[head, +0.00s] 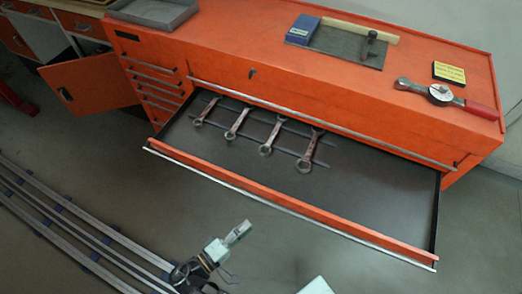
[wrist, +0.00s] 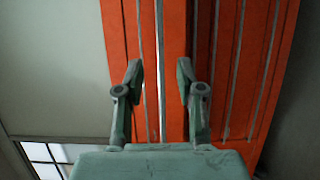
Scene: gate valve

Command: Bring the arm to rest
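My gripper (wrist: 160,78) shows in the wrist view with its two greenish-grey fingers apart. Nothing is held between them. Beyond the fingers is the orange cabinet front (wrist: 210,40), with long metal strips that run up and down the picture. The fingers show no clear contact with it. The orange tool cabinet (head: 290,75) stands across that view. Its wide drawer (head: 375,195) is pulled out.
Several wrenches (head: 310,150) lie in the drawer. A torque wrench (head: 440,94), a yellow-and-black box (head: 449,73), a blue box (head: 302,30) and a grey plate (head: 335,42) are on top. An orange cabinet door (head: 90,82) stands open at left. Rails (head: 75,220) cross the lower-left floor.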

